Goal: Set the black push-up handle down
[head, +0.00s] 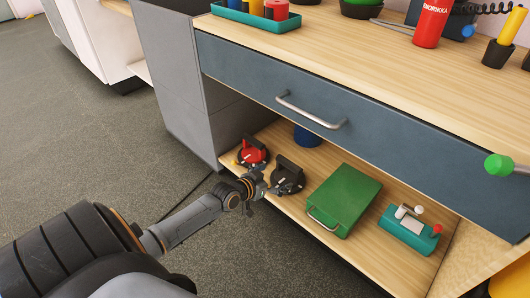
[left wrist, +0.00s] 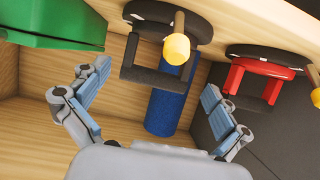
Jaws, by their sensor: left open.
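The black push-up handle (head: 288,176) rests on the lower wooden shelf (head: 325,160), between a red-gripped handle and a green case. My left gripper (head: 262,187) is open at the shelf's front, just left of the black handle. In the left wrist view, the black handle (left wrist: 160,78) appears beyond and between the spread fingers (left wrist: 155,108), with no finger seen closed on it. A rod with a yellow end (left wrist: 177,48) overlaps its base there. My right gripper is in neither view.
The red-gripped handle (head: 252,150) stands left of the black one, and the green case (head: 345,197) stands right. A blue cylinder (head: 305,136) is behind. A teal device (head: 408,230) sits farther right. The drawer (head: 360,115) hangs above the shelf.

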